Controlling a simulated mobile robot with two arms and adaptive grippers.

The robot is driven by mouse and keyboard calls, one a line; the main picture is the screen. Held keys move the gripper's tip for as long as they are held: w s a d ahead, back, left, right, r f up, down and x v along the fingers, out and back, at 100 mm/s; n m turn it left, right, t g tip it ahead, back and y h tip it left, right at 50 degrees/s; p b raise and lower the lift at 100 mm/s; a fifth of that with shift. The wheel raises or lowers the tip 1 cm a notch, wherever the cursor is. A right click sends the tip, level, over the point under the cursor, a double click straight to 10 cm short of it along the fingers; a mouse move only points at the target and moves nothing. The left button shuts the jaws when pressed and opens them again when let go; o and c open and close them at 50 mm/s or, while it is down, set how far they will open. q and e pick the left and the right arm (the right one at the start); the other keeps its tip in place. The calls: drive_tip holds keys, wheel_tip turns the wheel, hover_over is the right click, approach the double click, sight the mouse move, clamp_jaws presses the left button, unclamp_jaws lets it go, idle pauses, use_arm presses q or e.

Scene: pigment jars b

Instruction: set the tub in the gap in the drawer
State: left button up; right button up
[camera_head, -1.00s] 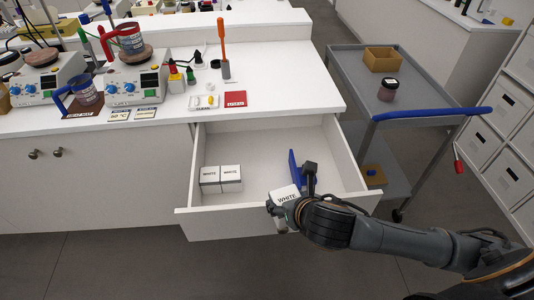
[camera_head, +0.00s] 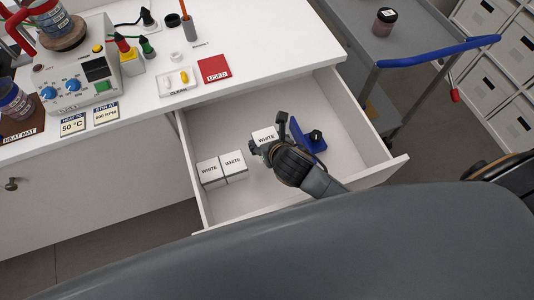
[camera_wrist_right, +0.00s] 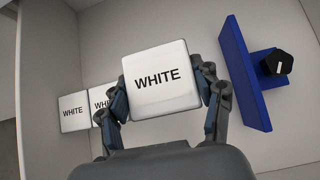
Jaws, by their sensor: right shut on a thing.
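My right gripper (camera_head: 268,138) is shut on a white tub (camera_head: 263,134) marked WHITE. In the right wrist view the tub (camera_wrist_right: 162,79) sits between the two fingers (camera_wrist_right: 165,82), label facing the camera. Two matching tubs, left (camera_head: 210,172) and right (camera_head: 234,166), stand side by side in the open drawer (camera_head: 360,140). The held tub is above the drawer floor, between this pair and a blue piece with a black knob (camera_wrist_right: 247,72). It looks larger than the pair in the wrist view, so higher. My left gripper is not in view.
The drawer's front wall (camera_head: 398,165) and side walls bound the space. The counter (camera_head: 255,35) above holds a red USED card (camera_head: 213,69), a CLEAN tray (camera_head: 178,82) and a stirrer unit (camera_head: 75,75). A grey cart (camera_head: 350,30) stands at the right.

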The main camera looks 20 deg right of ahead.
wheel_tip(320, 180, down, 3)
drive_tip(key=shift+r, duration=0.1)
wheel_tip(320, 180, down, 4)
drive_tip(key=shift+w+f, duration=0.15)
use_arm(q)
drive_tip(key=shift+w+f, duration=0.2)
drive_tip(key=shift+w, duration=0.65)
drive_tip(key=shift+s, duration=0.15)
use_arm(e)
drive_tip(key=shift+f, duration=0.15)
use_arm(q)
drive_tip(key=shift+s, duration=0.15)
use_arm(e)
drive_tip(key=o, duration=1.4)
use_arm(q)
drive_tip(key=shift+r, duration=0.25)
use_arm(e)
drive_tip(key=v, duration=1.2)
drive_tip(key=shift+a, duration=0.1)
